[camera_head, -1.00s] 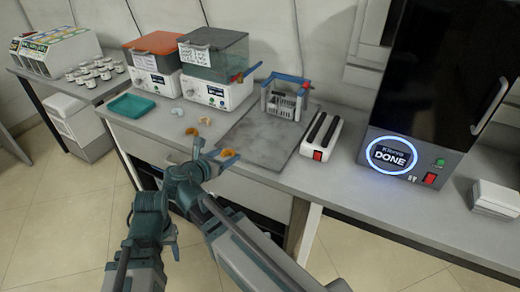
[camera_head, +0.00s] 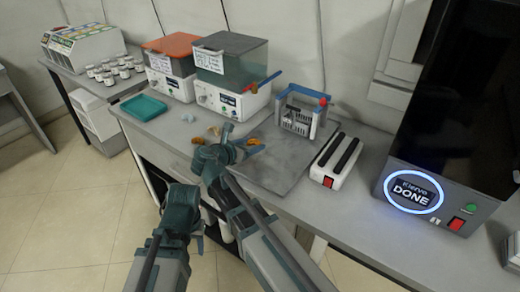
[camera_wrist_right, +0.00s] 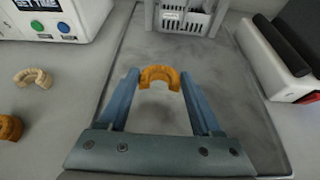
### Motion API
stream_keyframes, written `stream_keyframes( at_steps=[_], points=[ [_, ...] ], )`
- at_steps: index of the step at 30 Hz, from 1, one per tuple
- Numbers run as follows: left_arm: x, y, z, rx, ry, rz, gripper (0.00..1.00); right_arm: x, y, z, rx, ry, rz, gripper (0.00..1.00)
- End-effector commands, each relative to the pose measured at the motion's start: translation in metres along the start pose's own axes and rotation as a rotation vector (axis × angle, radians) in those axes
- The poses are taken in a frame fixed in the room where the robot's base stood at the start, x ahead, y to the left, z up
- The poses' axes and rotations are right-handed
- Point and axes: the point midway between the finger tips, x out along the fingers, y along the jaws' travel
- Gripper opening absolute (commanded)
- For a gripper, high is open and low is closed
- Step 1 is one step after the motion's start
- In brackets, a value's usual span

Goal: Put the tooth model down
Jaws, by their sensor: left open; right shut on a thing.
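My right gripper (camera_head: 246,149) is shut on an orange tooth model (camera_head: 254,142). In the right wrist view the held tooth model (camera_wrist_right: 160,75) sits between the fingertips (camera_wrist_right: 160,83), over the grey mat (camera_wrist_right: 225,70). I cannot tell whether it touches the mat. In the head view the mat (camera_head: 285,165) lies beneath and right of the gripper. My left gripper (camera_head: 198,232) is low in front of the bench, open and seen poorly, away from the models.
A cream tooth model (camera_wrist_right: 33,77) and another orange model (camera_wrist_right: 10,127) lie left of the mat. A wire basket rack (camera_head: 300,118) stands at the mat's back. A white device with black bars (camera_head: 336,162) is on the right. A teal tray (camera_head: 144,107) is at the left.

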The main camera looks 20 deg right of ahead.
Motion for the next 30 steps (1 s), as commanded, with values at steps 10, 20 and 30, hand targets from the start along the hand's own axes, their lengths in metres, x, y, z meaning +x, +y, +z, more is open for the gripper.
stream_keyframes(
  at_steps=[10, 20, 30],
  points=[
    [0.024, 0.002, -0.001, 0.0, 0.0, 0.0, 0.5, 0.007, 0.001, -0.023, -0.001, 0.0, 0.002, 0.06],
    [0.035, 0.003, -0.002, 0.0, 0.0, 0.0, 0.5, 0.009, 0.002, -0.034, -0.002, 0.0, 0.003, 0.06],
    [0.038, 0.004, -0.002, 0.0, 0.0, 0.0, 0.5, 0.011, 0.002, -0.036, -0.002, 0.0, 0.003, 0.84]
  ],
)
